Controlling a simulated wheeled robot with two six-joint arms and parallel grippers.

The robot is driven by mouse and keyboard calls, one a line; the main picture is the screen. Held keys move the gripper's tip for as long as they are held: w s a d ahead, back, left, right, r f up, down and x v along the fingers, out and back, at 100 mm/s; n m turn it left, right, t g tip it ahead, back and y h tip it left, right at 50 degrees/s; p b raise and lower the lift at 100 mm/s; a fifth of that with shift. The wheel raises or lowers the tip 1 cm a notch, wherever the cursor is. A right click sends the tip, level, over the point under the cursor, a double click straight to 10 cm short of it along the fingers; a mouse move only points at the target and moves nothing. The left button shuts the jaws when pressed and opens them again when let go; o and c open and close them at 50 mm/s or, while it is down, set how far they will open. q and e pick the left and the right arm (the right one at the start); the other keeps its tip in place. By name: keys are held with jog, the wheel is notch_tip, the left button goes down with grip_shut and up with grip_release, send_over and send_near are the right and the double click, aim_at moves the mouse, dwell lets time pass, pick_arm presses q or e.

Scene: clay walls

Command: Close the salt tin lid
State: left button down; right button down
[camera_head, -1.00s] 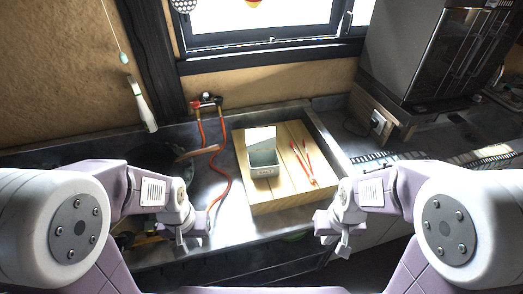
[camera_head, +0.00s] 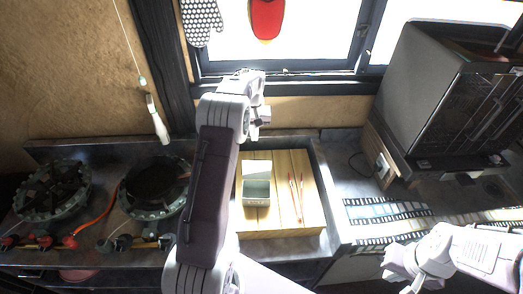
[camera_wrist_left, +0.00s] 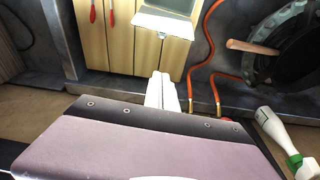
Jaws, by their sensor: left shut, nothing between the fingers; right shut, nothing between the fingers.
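The salt tin (camera_head: 256,192) is a small grey-green box standing on a wooden board. Its pale lid (camera_head: 257,167) stands open at the window-side edge of the tin. The lid also shows at the top of the left wrist view (camera_wrist_left: 162,22). My left gripper (camera_head: 261,120) is beyond the tin, near the window wall, apart from the lid. In the left wrist view its fingers (camera_wrist_left: 162,88) are together and empty, below the lid in the picture. My right gripper (camera_head: 398,268) is low at the right, far from the tin, shut and empty.
Gas burners (camera_head: 152,185) stand to the left, and red hoses (camera_wrist_left: 203,60) run beside the board. A large dark oven (camera_head: 440,95) is at the right. The window wall is close behind my left gripper.

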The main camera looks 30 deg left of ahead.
aim_at(257, 169)
pick_arm(q)
notch_tip(257, 169, down, 9)
jog(key=s+d+p, duration=0.1)
jog(key=p, duration=0.3)
jog(key=shift+s+d, duration=0.3)
jog(key=shift+d, duration=0.1)
jog(key=shift+f, duration=0.1)
